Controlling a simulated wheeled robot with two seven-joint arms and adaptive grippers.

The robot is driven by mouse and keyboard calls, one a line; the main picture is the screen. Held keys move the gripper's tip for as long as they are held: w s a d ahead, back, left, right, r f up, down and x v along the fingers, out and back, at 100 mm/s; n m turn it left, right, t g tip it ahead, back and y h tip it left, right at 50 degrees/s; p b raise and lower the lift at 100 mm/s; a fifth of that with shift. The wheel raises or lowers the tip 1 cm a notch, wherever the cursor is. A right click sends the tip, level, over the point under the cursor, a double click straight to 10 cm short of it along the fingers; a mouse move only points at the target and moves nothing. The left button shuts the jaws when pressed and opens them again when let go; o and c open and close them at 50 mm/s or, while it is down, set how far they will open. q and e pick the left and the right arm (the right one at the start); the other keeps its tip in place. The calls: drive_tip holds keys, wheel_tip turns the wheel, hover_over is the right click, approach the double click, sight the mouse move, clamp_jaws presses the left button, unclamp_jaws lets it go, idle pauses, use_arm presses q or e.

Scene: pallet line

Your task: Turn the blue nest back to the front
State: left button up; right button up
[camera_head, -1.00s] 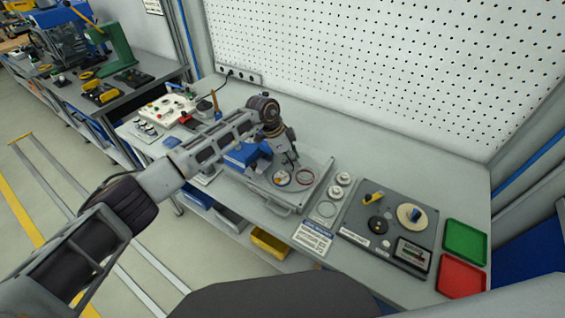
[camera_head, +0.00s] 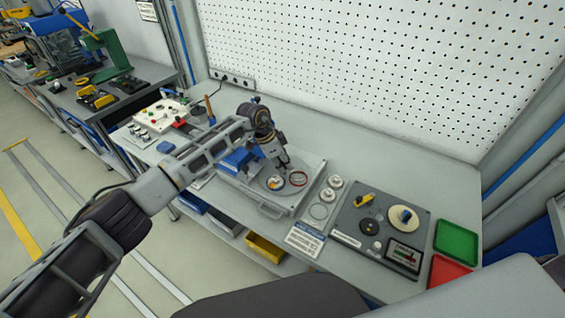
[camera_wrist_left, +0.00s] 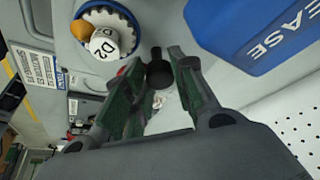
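The blue nest (camera_head: 275,183) is a blue ring on a grey turntable fixture on the bench. In the left wrist view the blue nest (camera_wrist_left: 128,15) holds a white toothed part, a white cylinder marked D2 (camera_wrist_left: 104,43) and an orange-brown piece. A red ring (camera_head: 298,179) sits to its right in the head view. My left gripper (camera_head: 285,166) points down just behind the two rings. In the wrist view its fingers (camera_wrist_left: 158,62) are apart, with a black knob (camera_wrist_left: 159,74) between their tips. I cannot tell whether they touch it. My right gripper is not visible.
A blue box (camera_wrist_left: 265,30) lettered "EASE" stands close beside the left gripper. A grey panel with dials (camera_head: 380,228), white round parts (camera_head: 335,182), a green tray (camera_head: 457,238) and a red tray (camera_head: 447,271) lie to the right. The pegboard closes off the back.

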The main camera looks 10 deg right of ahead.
use_arm(q)
drive_tip(key=o, duration=0.5)
drive_tip(key=shift+c, duration=0.2)
drive_tip(key=v, duration=1.2)
idle(0.4)
